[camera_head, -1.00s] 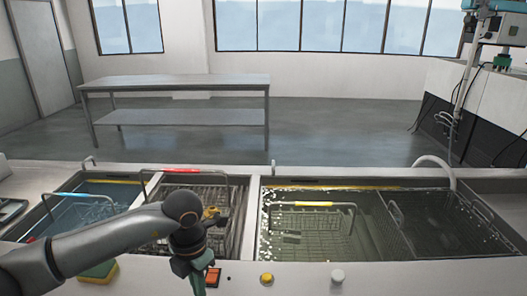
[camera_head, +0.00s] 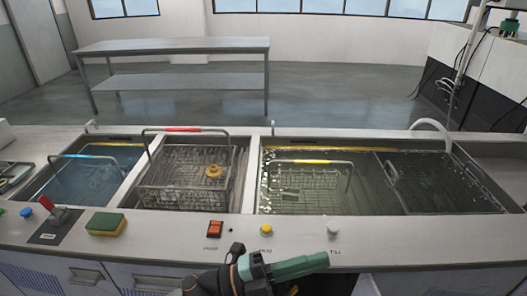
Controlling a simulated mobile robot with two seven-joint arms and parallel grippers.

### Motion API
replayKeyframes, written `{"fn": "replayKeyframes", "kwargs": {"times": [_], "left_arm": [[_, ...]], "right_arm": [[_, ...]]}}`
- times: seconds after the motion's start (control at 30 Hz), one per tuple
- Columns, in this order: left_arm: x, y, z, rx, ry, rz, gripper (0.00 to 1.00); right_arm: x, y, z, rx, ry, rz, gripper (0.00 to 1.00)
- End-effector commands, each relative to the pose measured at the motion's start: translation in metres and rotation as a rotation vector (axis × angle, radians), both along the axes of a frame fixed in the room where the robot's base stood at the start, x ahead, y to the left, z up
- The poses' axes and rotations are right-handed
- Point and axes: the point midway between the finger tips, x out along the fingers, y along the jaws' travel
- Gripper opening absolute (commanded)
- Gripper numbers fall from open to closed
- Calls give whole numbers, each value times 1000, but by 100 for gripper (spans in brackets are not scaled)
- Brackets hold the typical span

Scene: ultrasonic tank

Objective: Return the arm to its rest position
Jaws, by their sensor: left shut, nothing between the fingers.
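My left gripper (camera_head: 318,262), with green fingers, is in the head view at the bottom centre. It is shut and empty, pointing right, in front of the counter's front edge and below the yellow button. Its arm comes up from the bottom edge and is mostly out of view. My right gripper is not in view.
The counter (camera_head: 150,240) holds a sponge (camera_head: 106,223), a red-handled lever (camera_head: 52,212), an orange switch (camera_head: 214,229), a yellow button (camera_head: 266,230) and a white knob (camera_head: 333,227). Behind are tank bays with a red-handled basket (camera_head: 184,129) and a yellow-handled basket (camera_head: 313,161).

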Motion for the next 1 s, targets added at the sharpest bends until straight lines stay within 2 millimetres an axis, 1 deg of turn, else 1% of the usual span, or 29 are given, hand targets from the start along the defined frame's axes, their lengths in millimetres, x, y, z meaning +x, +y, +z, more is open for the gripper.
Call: {"fn": "replayKeyframes", "kwargs": {"times": [0.03,0.07,0.1,0.17,0.2,0.27,0.3,0.33,0.37,0.4,0.43,0.47,0.5,0.57,0.6,0.63,0.7,0.8,0.9,1.0], "left_arm": [[10,11,-4,-73,112,93,0],[18,19,-7,-112,174,151,0],[29,31,-14,-159,264,230,0],[42,53,-31,-218,400,351,0],[49,69,-46,-253,495,430,0],[54,94,-74,-291,639,549,0],[54,112,-95,-312,738,628,0],[52,125,-112,-324,814,685,0],[49,138,-130,-332,890,743,0],[41,156,-155,-341,992,817,0],[33,168,-173,-345,1065,870,0],[24,179,-190,-346,1134,918,0],[10,193,-212,-344,1225,979,0],[-13,211,-240,-340,1346,1054,0],[-28,220,-257,-332,1419,1099,0],[-40,227,-268,-328,1469,1127,0],[-63,238,-287,-318,1564,1180,0],[-86,247,-303,-305,1652,1226,0],[-96,252,-310,-299,1692,1246,0],[-98,252,-311,-298,1699,1249,0]], "right_arm": [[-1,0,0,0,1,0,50],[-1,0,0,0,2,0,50],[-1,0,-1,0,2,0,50],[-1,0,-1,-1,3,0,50],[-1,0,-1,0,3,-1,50],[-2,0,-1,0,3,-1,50],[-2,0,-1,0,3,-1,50],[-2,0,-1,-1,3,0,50],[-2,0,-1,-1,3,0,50],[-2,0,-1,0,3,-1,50],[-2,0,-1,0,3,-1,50],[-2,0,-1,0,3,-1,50],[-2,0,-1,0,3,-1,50],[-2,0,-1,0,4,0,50],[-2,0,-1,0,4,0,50],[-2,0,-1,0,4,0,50],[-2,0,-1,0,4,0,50],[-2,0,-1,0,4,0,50],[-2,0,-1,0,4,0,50],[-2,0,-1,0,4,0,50]]}}
